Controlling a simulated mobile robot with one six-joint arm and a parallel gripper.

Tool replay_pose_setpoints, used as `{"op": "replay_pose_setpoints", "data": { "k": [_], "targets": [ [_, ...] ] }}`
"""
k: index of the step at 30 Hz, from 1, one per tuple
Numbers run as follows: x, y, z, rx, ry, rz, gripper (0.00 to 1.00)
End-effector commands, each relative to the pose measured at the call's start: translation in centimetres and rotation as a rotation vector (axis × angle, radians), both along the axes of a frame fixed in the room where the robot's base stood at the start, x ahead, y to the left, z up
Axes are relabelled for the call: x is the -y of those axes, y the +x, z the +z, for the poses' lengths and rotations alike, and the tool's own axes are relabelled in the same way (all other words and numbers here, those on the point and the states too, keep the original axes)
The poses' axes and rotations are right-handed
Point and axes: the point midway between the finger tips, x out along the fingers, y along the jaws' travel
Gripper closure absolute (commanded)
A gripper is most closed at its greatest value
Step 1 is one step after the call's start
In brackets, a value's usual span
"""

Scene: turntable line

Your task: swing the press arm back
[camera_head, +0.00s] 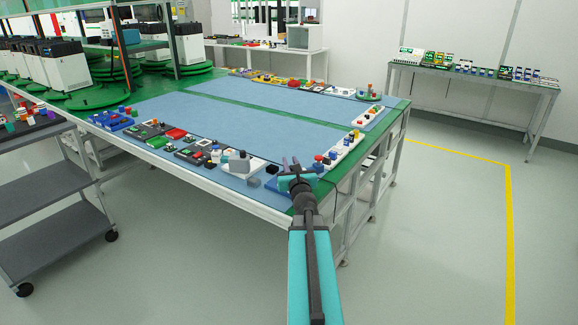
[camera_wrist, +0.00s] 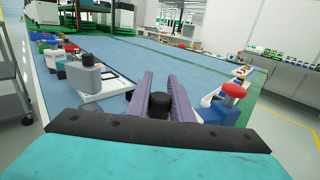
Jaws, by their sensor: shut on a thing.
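My gripper (camera_head: 291,166) is at the near right corner of the blue-topped table. In the wrist view its two purple fingers (camera_wrist: 164,98) are closed around a short black knob (camera_wrist: 160,103). The knob seems to be the handle of the press arm; the rest of that arm is hidden behind my gripper's body. A blue block (camera_wrist: 218,112) with a red round top (camera_wrist: 234,89) stands just right of the fingers. A grey upright fixture (camera_wrist: 82,75) on a white plate stands to the left, apart from the fingers.
Several small fixtures line the table's near edge, including a red block (camera_head: 176,134). A white plate with coloured knobs (camera_head: 345,150) lies along the right edge. The blue table middle (camera_head: 235,115) is clear. A grey cart (camera_head: 50,185) stands at left.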

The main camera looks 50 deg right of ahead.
Motion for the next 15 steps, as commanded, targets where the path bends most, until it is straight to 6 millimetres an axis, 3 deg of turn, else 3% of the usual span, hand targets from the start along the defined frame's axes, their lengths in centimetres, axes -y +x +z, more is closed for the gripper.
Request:
{"op": "replay_pose_setpoints", "data": {
  "k": [7,8,10,15],
  "targets": [
    [0.06,0.23,0.43,0.006,-0.005,0.009,1.00],
    [0.10,0.20,0.43,0.006,-0.004,0.008,0.75],
    [0.20,0.09,0.38,0.006,-0.004,0.006,0.63],
    [0.37,-0.15,0.24,0.004,-0.003,0.001,0.61]
  ]
}}
